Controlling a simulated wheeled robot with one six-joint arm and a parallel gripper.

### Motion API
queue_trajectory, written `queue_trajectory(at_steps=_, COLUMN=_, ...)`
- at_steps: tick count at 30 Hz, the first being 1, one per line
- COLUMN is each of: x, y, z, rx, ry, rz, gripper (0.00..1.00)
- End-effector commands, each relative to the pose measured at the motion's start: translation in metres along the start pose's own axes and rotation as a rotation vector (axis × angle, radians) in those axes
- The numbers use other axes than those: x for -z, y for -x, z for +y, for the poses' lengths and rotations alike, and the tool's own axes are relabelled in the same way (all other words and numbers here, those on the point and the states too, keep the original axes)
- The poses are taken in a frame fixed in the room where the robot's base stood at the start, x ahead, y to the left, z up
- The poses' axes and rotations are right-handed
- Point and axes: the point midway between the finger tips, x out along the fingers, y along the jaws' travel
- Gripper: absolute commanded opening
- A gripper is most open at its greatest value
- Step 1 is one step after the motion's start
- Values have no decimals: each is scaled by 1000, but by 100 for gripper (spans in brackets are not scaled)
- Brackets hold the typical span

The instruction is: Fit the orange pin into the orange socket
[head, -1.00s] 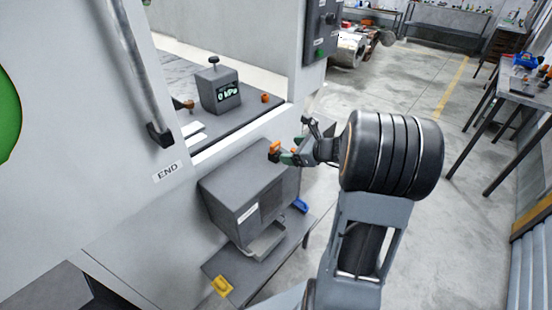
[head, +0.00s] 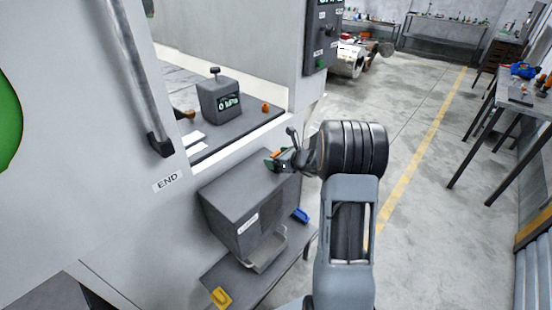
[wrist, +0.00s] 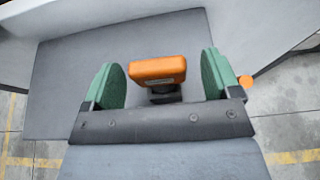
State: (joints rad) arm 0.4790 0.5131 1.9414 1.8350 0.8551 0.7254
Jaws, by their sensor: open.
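An orange block on a short dark stem, apparently the orange pin (wrist: 157,70), stands over a grey surface in the wrist view. In the head view its orange top (head: 275,154) shows at the back right edge of the grey box. My gripper (head: 279,157) is at that spot. Its green fingers (wrist: 160,80) are open, one on each side of the orange block, with a gap on both sides. A small orange piece (head: 265,107) sits on the dark ledge behind; I cannot tell whether it is the socket.
The grey box (head: 238,190) stands on a low shelf with a blue piece (head: 300,215) and a yellow piece (head: 221,297). A dark block with a display (head: 218,98) stands on the ledge. A white wall panel (head: 90,190) borders the left. Open floor lies right.

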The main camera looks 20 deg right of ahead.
Motion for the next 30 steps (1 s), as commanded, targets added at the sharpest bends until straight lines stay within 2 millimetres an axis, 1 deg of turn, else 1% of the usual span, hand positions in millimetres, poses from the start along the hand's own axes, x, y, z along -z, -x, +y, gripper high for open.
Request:
queue_trajectory(at_steps=3, x=0, y=-16, z=1, rx=-1, ry=1, rz=1, gripper=83)
queue_trajectory(at_steps=6, x=0, y=-24, z=1, rx=0, ry=1, rz=1, gripper=83)
queue_trajectory(at_steps=9, x=0, y=-28, z=1, rx=0, ry=1, rz=0, gripper=83)
queue_trajectory(at_steps=16, x=0, y=-28, z=1, rx=0, ry=1, rz=0, gripper=83)
queue_trajectory(at_steps=30, x=0, y=-28, z=1, rx=1, ry=1, rz=0, gripper=38)
